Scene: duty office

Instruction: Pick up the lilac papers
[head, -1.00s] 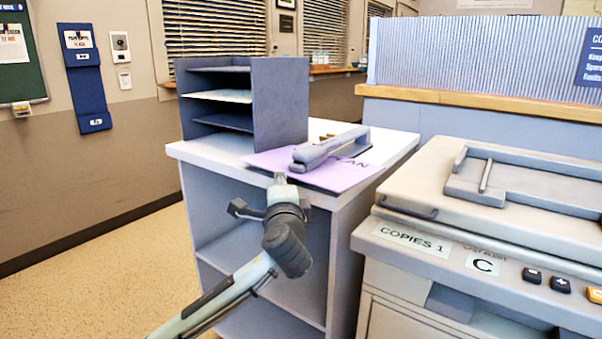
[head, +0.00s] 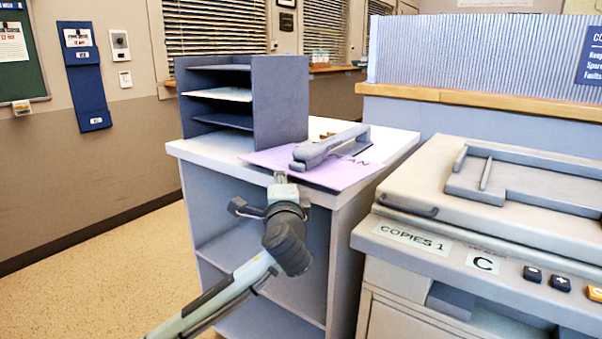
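The lilac papers (head: 340,177) lie flat on top of the pale cabinet (head: 215,154), near its front edge, with dark lettering partly visible. A grey-blue long-armed stapler or punch (head: 328,147) rests on them and covers part of the sheet. My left gripper (head: 280,178) comes up from the lower left and its tip is at the front left edge of the papers. It is seen from behind, so I cannot tell whether the fingers are open, or shut on the papers. My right gripper is not in view.
A dark letter rack (head: 280,103) with shelves stands on the cabinet behind the papers. A copier (head: 450,215) stands close on the right. A partition with a wooden ledge (head: 480,104) is behind it. Open floor (head: 90,275) lies to the left.

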